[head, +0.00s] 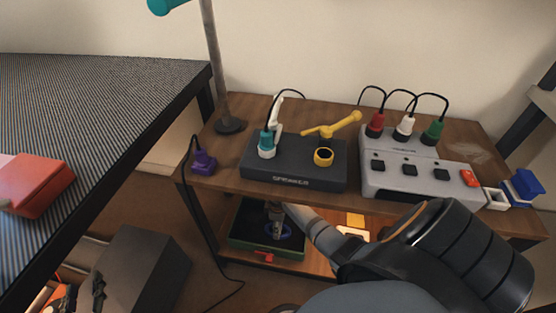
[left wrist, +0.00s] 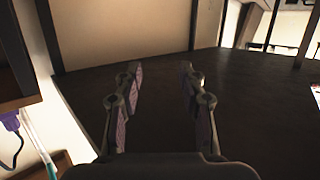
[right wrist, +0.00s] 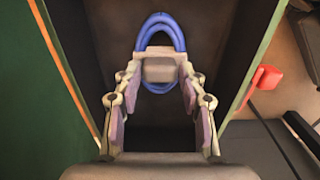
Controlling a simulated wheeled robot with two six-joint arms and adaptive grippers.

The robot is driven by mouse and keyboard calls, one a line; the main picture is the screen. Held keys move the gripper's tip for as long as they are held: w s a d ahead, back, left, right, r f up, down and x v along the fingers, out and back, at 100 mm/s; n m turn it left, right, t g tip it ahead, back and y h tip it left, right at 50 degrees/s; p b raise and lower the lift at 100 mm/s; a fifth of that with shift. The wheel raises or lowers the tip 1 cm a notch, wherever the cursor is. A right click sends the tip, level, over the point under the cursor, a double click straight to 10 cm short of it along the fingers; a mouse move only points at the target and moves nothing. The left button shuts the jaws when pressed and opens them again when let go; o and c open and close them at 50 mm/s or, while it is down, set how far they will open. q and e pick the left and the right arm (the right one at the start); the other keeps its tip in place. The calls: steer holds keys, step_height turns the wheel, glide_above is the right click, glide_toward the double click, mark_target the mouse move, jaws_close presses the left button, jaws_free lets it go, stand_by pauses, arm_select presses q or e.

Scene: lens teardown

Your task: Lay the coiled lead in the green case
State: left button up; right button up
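The open green case (head: 287,252) sits on the lower shelf, with a red latch at its front. The coiled lead (head: 289,234) is a blue ring inside it. In the right wrist view the lead (right wrist: 161,19) shows as blue loops around a grey block, between the dark case walls. My right gripper (right wrist: 160,72) is down at the case; its spread fingers stand on either side of the block. Whether the pads touch it is hard to tell. In the left wrist view my left gripper (left wrist: 163,75) is open and empty, over dark floor.
The upper shelf carries a dark speaker strip (head: 310,176), a grey socket strip (head: 405,187) with several plugs, and a purple plug (head: 204,162) with a hanging cord. A striped table (head: 90,130) with a red block (head: 38,186) stands at the left.

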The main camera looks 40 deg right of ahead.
steer(key=shift+o, duration=1.3)
steer(key=shift+r, duration=0.25)
step_height(320, 180, up, 2)
steer(key=shift+r+p, duration=0.2)
steer(key=shift+p, duration=0.65)
step_height(320, 180, up, 3)
steer(key=shift+f+p, duration=0.1)
steer(key=shift+p, duration=0.65)
steer(key=shift+r+p, duration=0.45)
steer(key=shift+r, duration=0.3)
arm_select(q)
steer(key=s+f+g, duration=1.1)
steer(key=s+f, duration=0.3)
steer(key=s, duration=0.1)
steer(key=shift+s+d+f, duration=0.3)
steer(key=shift+d, duration=0.1)
arm_select(e)
steer(key=shift+r, duration=0.35)
